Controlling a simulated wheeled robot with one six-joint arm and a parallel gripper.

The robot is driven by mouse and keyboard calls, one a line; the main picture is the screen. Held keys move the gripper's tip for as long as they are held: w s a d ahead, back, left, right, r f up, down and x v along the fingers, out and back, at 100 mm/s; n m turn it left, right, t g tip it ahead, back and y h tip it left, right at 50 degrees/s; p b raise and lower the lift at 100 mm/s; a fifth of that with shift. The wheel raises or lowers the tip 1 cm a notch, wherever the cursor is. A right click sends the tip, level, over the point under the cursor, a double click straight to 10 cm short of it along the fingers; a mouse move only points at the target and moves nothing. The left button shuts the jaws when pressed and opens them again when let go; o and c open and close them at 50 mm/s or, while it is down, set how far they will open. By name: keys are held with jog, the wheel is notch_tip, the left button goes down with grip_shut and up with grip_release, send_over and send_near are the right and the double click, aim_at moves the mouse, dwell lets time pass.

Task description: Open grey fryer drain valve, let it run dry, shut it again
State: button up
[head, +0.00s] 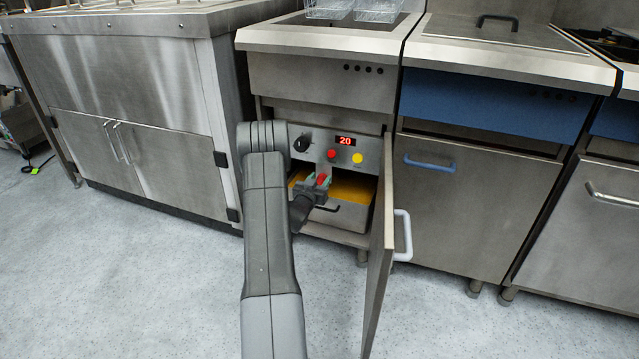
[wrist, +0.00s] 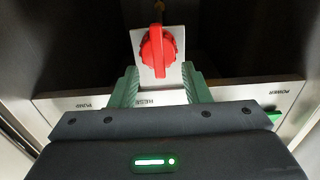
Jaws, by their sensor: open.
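The grey fryer (head: 320,75) stands with its lower door (head: 378,260) swung open. Inside, a red valve handle (head: 322,180) shows at my gripper (head: 312,186). In the wrist view the red handle (wrist: 158,50) sits on a pale square plate (wrist: 145,67), its bar pointing up and down the picture. My gripper's green fingers (wrist: 160,72) are open, one either side of the plate's lower part, just short of the handle; I cannot tell if they touch anything. A grey pan (head: 345,216) with a black handle stands below, with yellow-orange content (head: 352,188). Whether oil is flowing is not visible.
Above the opening is a control panel (head: 372,150) with a display reading 20, a red button (head: 332,154), a yellow button (head: 357,158) and a black knob (head: 302,143). The open door stands close right of my arm. A blue-banded fryer (head: 490,105) adjoins. The front floor is clear.

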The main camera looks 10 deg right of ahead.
jog(key=shift+w+d, duration=0.15)
jog(key=shift+w, duration=0.1)
grip_shut()
jog(key=shift+n, duration=0.3)
